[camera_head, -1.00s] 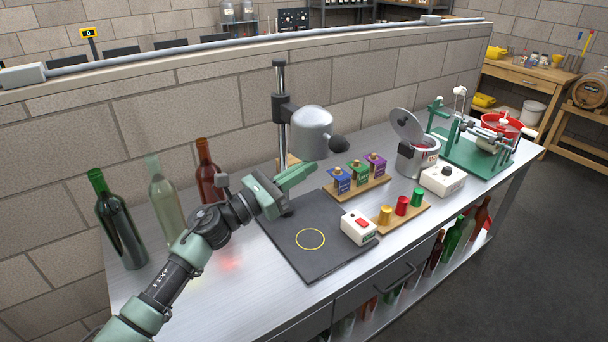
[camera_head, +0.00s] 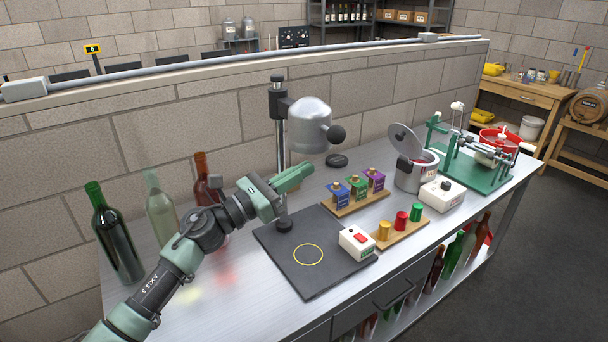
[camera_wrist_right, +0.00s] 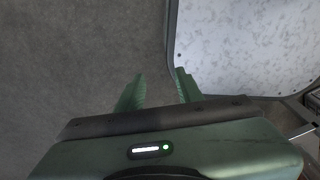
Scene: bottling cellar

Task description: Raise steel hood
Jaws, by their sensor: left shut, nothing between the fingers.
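The steel hood (camera_head: 309,126) is a silver dome with a black ball knob (camera_head: 336,134) at its right. It hangs from a bracket high on an upright steel post (camera_head: 281,150), above a dark base plate. My left gripper (camera_head: 304,171) is shut and empty. Its fingers point right and lie just below the hood's rim in the head view, with a small gap in the picture. In the right wrist view my right gripper (camera_wrist_right: 158,88) is open and empty, over grey floor and beside a pale metal surface.
The dark plate (camera_head: 284,270) carries a yellow ring and a white box with a red switch (camera_head: 357,241). Coloured capsules on a wooden strip (camera_head: 400,237), small boxes and a lidded pot (camera_head: 411,170) stand to the right.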

